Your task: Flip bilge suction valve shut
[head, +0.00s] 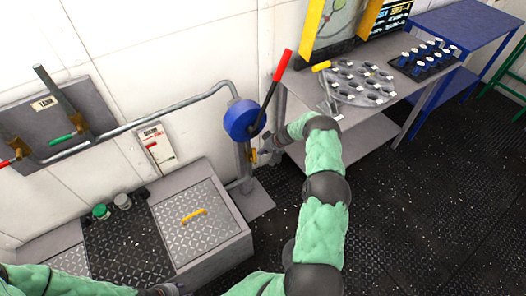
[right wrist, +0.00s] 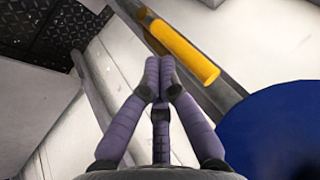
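The valve is on the grey pipe below the blue pump body (head: 243,119), with a small yellow lever (head: 253,155) showing there. In the right wrist view the yellow lever grip (right wrist: 185,50) slants in front of a grey pipe or bar. My right gripper (head: 262,152) is beside the lever. In the right wrist view its fingertips (right wrist: 160,65) are together with nothing between them, just left of the yellow grip; I cannot tell if they touch it. My left gripper (head: 168,289) shows only partly at the bottom edge, its fingers unclear. The valve body is mostly hidden.
A red-gripped pump lever (head: 282,67) rises above the blue body. A wall panel (head: 42,113) with levers and a placard (head: 156,146) are left. A deck box (head: 196,222) with a yellow handle stands below. A grey bench (head: 395,70) holding parts is right.

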